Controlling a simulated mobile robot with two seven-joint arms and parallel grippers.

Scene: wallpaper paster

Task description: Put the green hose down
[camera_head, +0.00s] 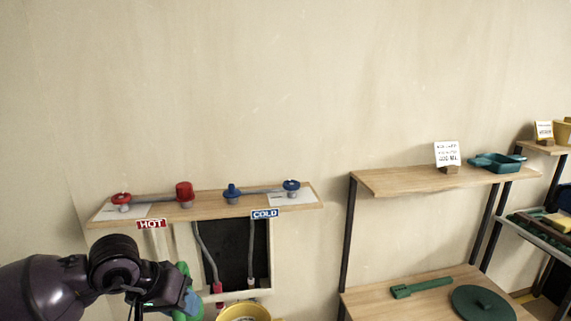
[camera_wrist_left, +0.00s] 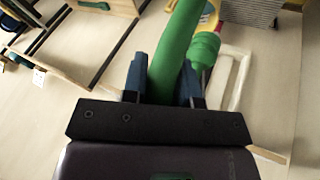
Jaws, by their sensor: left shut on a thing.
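The green hose (camera_wrist_left: 176,48) sits between the two blue fingers of my left gripper (camera_wrist_left: 164,85), which is shut on it, in the left wrist view. A wider green end piece (camera_wrist_left: 203,50) of the hose shows beside the right finger. In the head view my left gripper (camera_head: 188,300) is at the lower left, below the shelf with the hot and cold valves. Only a small part of the green hose (camera_head: 183,268) shows there, mostly hidden by my gripper. My right gripper is not in view.
A wooden shelf (camera_head: 225,206) with red and blue valves is above a dark wall opening (camera_head: 234,252). A yellow bucket (camera_head: 243,312) stands below. At right, a rack's lower shelf (camera_head: 372,307) holds a green tool (camera_head: 421,288) and a round green lid (camera_head: 482,304).

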